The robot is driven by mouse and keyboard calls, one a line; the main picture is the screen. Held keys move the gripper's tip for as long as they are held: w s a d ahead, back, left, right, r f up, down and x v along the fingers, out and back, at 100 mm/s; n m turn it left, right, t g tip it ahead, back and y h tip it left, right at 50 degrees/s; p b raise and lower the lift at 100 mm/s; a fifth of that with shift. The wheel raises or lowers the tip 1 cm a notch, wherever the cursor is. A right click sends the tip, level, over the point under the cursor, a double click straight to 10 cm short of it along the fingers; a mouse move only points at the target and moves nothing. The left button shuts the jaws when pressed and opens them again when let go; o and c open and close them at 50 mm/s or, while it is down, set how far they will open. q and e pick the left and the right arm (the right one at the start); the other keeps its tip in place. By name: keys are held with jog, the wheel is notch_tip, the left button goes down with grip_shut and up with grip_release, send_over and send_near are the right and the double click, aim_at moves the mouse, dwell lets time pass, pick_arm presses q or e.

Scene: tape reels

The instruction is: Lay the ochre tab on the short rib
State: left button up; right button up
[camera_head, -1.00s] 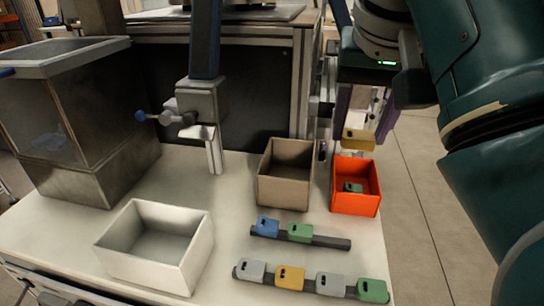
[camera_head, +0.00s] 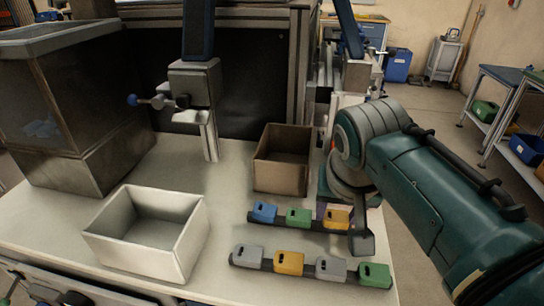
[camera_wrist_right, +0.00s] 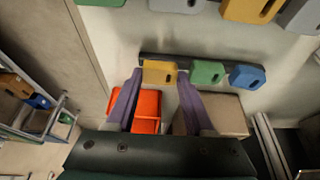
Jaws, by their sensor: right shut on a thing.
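The short rib (camera_head: 281,224) is a dark bar on the white table; it also shows in the wrist view (camera_wrist_right: 184,61). A blue tab (camera_head: 264,212) and a green tab (camera_head: 298,217) sit on it. My right gripper (camera_wrist_right: 160,75), with purple fingers, is shut on the ochre tab (camera_head: 336,218) at the rib's right end. The ochre tab also shows between the fingertips in the wrist view (camera_wrist_right: 159,72). It lines up beside the green tab; I cannot tell whether it touches the rib.
A longer rib in front carries grey, ochre (camera_head: 289,263), grey and green (camera_head: 374,275) tabs. A brown bin (camera_head: 281,176) stands behind the short rib. An orange bin (camera_wrist_right: 148,108) shows in the wrist view. A white bin (camera_head: 135,261) stands at left.

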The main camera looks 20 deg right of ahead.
jog(key=shift+f, duration=0.25)
jog(key=shift+f, duration=0.15)
jog(key=o, duration=1)
